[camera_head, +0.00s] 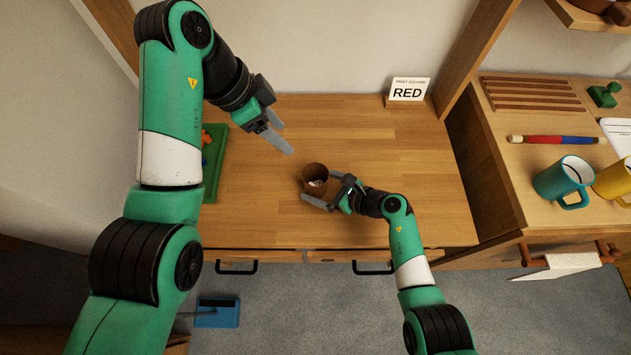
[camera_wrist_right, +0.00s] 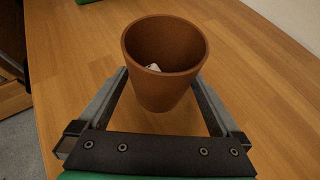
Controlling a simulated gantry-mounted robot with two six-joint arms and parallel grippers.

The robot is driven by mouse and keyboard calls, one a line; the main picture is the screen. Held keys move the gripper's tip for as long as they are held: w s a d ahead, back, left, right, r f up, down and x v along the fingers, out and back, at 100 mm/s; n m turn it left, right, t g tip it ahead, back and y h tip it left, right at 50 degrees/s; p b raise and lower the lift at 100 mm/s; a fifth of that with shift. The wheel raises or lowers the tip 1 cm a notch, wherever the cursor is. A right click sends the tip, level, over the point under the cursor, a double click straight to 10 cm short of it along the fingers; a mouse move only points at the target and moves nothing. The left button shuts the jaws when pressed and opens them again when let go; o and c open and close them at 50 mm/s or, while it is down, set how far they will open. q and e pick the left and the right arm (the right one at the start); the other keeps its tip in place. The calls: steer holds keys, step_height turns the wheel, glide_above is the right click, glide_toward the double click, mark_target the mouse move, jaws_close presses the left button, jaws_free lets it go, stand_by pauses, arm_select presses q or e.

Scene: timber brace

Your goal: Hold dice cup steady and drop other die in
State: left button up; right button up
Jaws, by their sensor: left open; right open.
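The brown dice cup (camera_head: 315,174) stands upright on the wooden desk. In the right wrist view the dice cup (camera_wrist_right: 165,75) has a small whitish die (camera_wrist_right: 153,68) inside it. My right gripper (camera_head: 326,190) is open at the near right side of the cup. In its wrist view the right gripper's fingers (camera_wrist_right: 163,95) lie on either side of the cup, with no clear grip on it. My left gripper (camera_head: 283,141) is open and empty above the desk, up and left of the cup. I see no other die outside the cup.
A green tray (camera_head: 214,160) with coloured pieces lies at the desk's left, partly behind my left arm. A RED sign (camera_head: 408,90) stands at the back. A side counter holds a teal mug (camera_head: 565,182) and a yellow mug (camera_head: 615,182). The desk's right part is clear.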

steer(key=v, duration=1.2)
steer(key=shift+a, duration=0.1)
